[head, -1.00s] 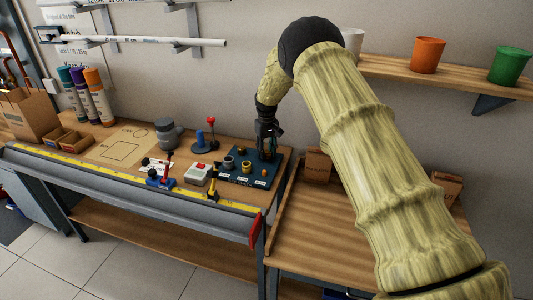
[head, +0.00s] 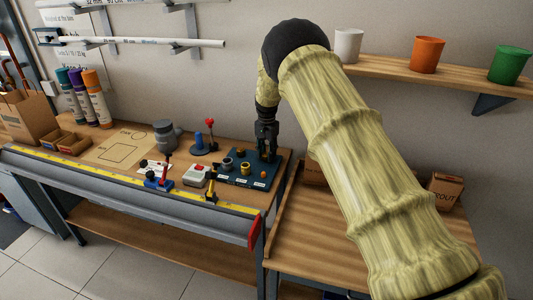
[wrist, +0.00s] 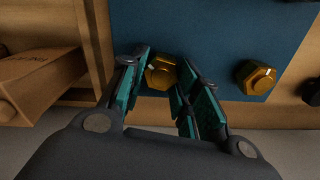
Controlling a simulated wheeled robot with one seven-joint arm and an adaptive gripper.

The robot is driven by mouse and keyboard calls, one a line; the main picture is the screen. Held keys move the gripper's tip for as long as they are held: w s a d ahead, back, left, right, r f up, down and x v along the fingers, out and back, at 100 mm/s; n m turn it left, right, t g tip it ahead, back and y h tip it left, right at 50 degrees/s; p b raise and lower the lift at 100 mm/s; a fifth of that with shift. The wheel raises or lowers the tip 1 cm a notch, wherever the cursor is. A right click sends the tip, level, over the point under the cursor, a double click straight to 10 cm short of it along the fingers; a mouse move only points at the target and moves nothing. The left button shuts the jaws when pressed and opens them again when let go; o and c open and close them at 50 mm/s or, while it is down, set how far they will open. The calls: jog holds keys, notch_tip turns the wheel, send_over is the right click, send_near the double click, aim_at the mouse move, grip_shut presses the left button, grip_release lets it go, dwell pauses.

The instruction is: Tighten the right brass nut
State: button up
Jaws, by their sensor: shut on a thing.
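A blue board (head: 234,181) with brass and grey fittings lies at the right end of the workbench. My gripper (head: 266,157) points down over the board's right side. In the wrist view my gripper (wrist: 163,85) is shut on the right brass nut (wrist: 160,73), which shows between the fingertips; the fingers partly hide it. Another brass nut (wrist: 256,77) stands apart, to the right in the wrist view. In the head view my gripper hides the right nut; a brass nut (head: 245,169) shows left of it.
A red-and-white box (head: 196,175) and a blue-based tool with a red handle (head: 159,180) stand left of the board. A grey pipe fitting (head: 164,135) stands behind. The lower right bench (head: 310,245) has free room.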

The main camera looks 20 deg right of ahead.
jog(key=m, duration=0.4)
jog(key=shift+d+r+m, duration=0.1)
jog(key=shift+r+m, duration=0.05)
jog(key=shift+m, duration=0.15)
jog(key=m, duration=0.4)
jog(key=shift+m, duration=0.3)
jog(key=o, duration=0.9)
jog(key=shift+o, duration=0.5)
jog(key=shift+s, duration=0.1)
notch_tip(320, 180, up, 12)
